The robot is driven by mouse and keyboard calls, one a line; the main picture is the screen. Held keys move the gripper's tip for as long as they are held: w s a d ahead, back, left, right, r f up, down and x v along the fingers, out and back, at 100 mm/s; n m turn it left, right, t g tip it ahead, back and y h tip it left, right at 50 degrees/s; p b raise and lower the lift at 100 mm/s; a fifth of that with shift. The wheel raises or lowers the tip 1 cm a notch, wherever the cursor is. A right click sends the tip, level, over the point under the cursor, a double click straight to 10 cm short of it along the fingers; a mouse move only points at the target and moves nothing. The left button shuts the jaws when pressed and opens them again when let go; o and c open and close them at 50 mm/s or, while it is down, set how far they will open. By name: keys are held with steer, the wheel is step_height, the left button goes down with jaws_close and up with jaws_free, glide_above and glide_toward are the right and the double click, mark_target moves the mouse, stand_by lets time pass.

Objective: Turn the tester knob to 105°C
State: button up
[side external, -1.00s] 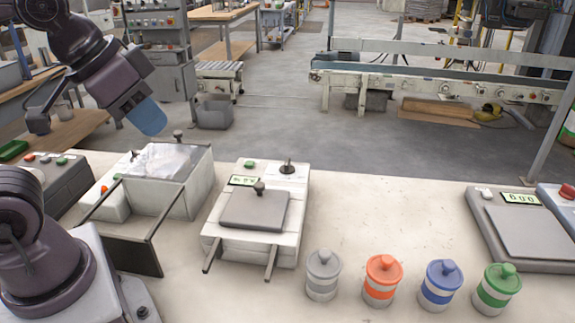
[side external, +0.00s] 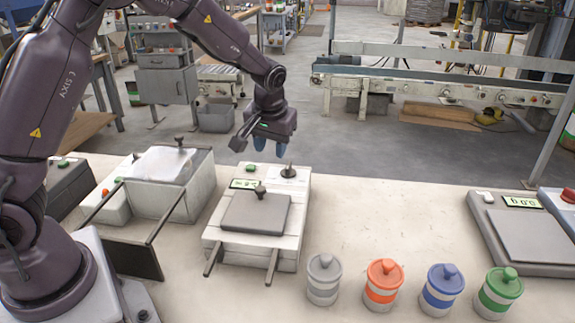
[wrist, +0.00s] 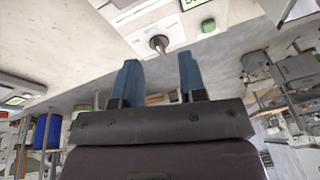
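The tester (side external: 256,243) is a white box with a grey lidded plate (side external: 255,213). Its knob (side external: 288,172) is dark, on a white dial plate at the back right corner. A small green display (side external: 243,183) and a green button (side external: 250,168) sit to its left; the reading is too small to read. My gripper (side external: 272,148) is above and just behind the knob, with its blue fingers apart and empty. In the wrist view the knob (wrist: 159,43) lies between and just beyond the two fingertips (wrist: 158,60), touching neither.
A white box with a clear-topped bin (side external: 172,185) stands left of the tester. Grey, orange, blue and green lidded jars (side external: 383,285) stand at the front right. A scale (side external: 530,235) is at the right. The bench between tester and scale is clear.

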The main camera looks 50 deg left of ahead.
mark_target(287, 167)
steer(key=w+a+r+n+t, duration=0.1)
steer(key=w+a+n, duration=0.1)
steer(key=w, duration=0.3)
steer(key=shift+t+y, duration=0.3)
steer(key=shift+y, duration=0.1)
steer(key=x, duration=1.2)
steer(key=shift+s+d+f, duration=0.15)
steer(key=shift+f, duration=0.25)
jaws_close()
